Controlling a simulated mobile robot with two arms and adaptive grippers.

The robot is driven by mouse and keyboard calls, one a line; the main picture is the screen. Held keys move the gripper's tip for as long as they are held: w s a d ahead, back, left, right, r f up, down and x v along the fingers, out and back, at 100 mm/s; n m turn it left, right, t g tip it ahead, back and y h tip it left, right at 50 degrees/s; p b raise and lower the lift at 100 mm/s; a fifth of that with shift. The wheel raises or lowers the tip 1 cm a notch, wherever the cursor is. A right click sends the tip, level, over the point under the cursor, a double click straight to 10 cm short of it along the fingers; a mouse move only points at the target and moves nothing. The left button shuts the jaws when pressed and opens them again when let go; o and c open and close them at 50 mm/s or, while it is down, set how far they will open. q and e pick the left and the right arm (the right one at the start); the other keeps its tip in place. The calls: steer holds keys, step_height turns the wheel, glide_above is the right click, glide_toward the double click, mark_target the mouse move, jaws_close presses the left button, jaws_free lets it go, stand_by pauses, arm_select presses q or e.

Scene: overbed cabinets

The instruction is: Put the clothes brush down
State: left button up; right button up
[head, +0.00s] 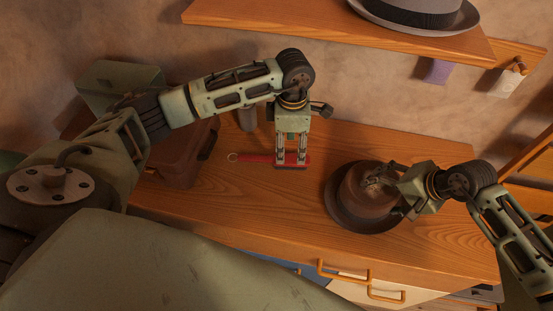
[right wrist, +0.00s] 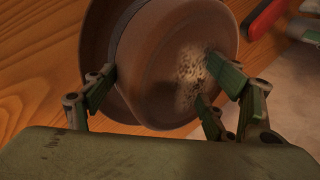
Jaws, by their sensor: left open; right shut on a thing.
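The clothes brush (head: 258,158) is red, with a ring at its left end. It appears to lie flat on the wooden cabinet top (head: 235,195). My left gripper (head: 291,160) is open, pointing down, with its fingers at the brush's right part. In the right wrist view a red piece, seemingly the brush (right wrist: 265,18), shows at the top right. My right gripper (head: 380,180) is shut on a brown brimmed hat (head: 358,190) on the cabinet top. In the right wrist view the hat (right wrist: 165,60) sits between the fingers and has a pale speckled patch.
A brown case (head: 185,160) stands left of the brush, with a grey cylinder (head: 247,118) behind. A shelf (head: 330,32) above holds a grey hat (head: 420,12). Purple and white items (head: 437,71) hang at right. Drawers with wooden handles (head: 343,271) are in front.

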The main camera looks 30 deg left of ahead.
mark_target(289, 159)
arm_select(q)
steer(key=shift+a+f, duration=0.25)
steer(key=shift+f, duration=0.25)
steer(key=f, duration=0.6)
steer(key=shift+w+a+f, duration=0.1)
steer(key=shift+w+f, duration=0.2)
steer(key=shift+w, duration=0.1)
steer(key=shift+c, duration=0.4)
jaws_close()
step_height(289, 159, up, 10)
